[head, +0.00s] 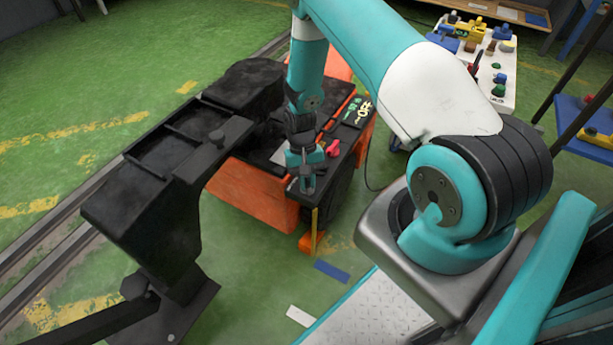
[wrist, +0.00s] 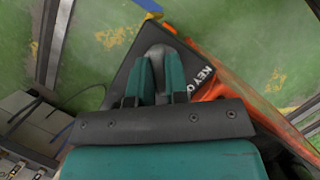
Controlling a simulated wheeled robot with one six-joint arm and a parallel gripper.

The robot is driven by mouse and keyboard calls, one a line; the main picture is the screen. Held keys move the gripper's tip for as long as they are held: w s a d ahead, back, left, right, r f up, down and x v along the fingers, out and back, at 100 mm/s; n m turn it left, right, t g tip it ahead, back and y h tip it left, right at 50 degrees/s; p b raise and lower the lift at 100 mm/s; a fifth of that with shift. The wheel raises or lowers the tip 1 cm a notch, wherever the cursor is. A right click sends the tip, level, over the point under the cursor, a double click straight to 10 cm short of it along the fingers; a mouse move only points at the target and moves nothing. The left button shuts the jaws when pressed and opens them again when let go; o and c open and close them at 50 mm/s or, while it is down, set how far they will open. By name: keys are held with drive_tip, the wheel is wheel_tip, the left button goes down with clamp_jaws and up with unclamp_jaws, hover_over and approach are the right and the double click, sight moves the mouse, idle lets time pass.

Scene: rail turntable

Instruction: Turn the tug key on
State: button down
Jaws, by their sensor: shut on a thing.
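The orange and black tug (head: 255,188) stands left of my base in the head view. My gripper (head: 307,186) points down at the near end of its dark top. In the wrist view, my gripper (wrist: 156,78) has its two teal fingers shut on a grey, rounded key (wrist: 155,52). The key sits over a black panel with white lettering that reads "KEY O" before it is cut off (wrist: 202,82). The fingers hide much of the key, and its turned position cannot be told. In the head view the key is hidden by the gripper.
A red knob (head: 333,148) and a panel with green and yellow lettering (head: 357,112) are beside the gripper on the tug. A large black structure (head: 140,200) stands close on the left. A white table with coloured parts (head: 497,75) is at the back right. Green floor lies open at upper left.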

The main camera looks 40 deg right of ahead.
drive_tip(key=m+p, duration=0.1)
drive_tip(key=m, duration=0.1)
drive_tip(key=m+t+y, duration=0.1)
drive_tip(key=m, duration=0.1)
drive_tip(key=shift+d+r+m+p, duration=0.15)
drive_tip(key=shift+m+p, duration=0.15)
drive_tip(key=shift+p, duration=0.1)
drive_tip(key=shift+m+t+y+p, duration=0.6)
drive_tip(key=shift+m+t+p, duration=0.1)
drive_tip(key=shift+m, duration=1.2)
drive_tip(key=c, duration=1.1)
unclamp_jaws()
drive_tip(key=p+v, duration=0.3)
drive_tip(key=v, duration=1.4)
drive_tip(key=shift+s+d+r, duration=0.1)
